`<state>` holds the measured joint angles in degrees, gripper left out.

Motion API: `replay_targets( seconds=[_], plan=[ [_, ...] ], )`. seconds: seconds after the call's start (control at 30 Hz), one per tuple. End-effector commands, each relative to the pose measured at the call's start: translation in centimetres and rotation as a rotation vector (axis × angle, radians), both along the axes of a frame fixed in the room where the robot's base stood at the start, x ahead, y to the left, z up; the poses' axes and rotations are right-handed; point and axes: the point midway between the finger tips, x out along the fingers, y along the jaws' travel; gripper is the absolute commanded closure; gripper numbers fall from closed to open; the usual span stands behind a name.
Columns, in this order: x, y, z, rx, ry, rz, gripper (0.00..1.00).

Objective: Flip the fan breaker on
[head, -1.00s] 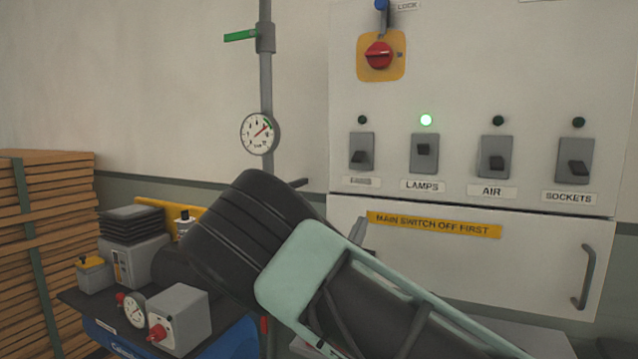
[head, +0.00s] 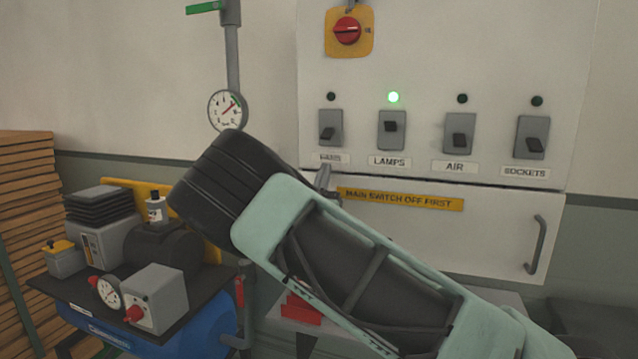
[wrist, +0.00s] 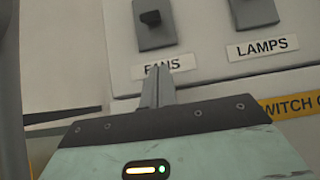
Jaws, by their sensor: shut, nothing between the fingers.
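The fan breaker (head: 330,128) is a grey switch above the FANS label (head: 331,158), leftmost in the row on the white panel. Its black lever points down and the lamp (head: 331,97) above it is dark. In the wrist view the fan breaker (wrist: 153,22) shows at the top. My gripper (head: 324,176) is shut and empty, just below the FANS label. In the wrist view my gripper's fingertips (wrist: 157,72) overlap that label, below the breaker. I cannot tell whether they touch the panel.
The lamps breaker (head: 391,130) is up with a lit green lamp. The air breaker (head: 460,134) and sockets breaker (head: 531,137) are down, lamps dark. A red rotary switch (head: 347,31) sits above, a door handle (head: 535,247) lower right. A compressor (head: 155,297) stands left.

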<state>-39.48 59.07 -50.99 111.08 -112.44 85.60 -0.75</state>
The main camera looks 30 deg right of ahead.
Motion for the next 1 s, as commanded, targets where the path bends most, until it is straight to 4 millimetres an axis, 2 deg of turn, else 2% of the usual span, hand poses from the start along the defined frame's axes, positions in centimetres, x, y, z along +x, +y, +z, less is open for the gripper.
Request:
replay_targets(
  seconds=[0.03, 0.13, 0.33, 1.0],
  plan=[
    [0.4, -0.8, 1.2, 0.0, -0.002, -0.002, 1.0],
    [1.3, -1.9, 2.4, 0.002, -0.002, -0.002, 1.0],
    [0.4, -0.4, 4.7, 0.001, 0.0, 0.002, 1.0],
    [0.4, 0.0, 5.5, 0.012, 0.009, 0.001, 1.0]
  ],
)
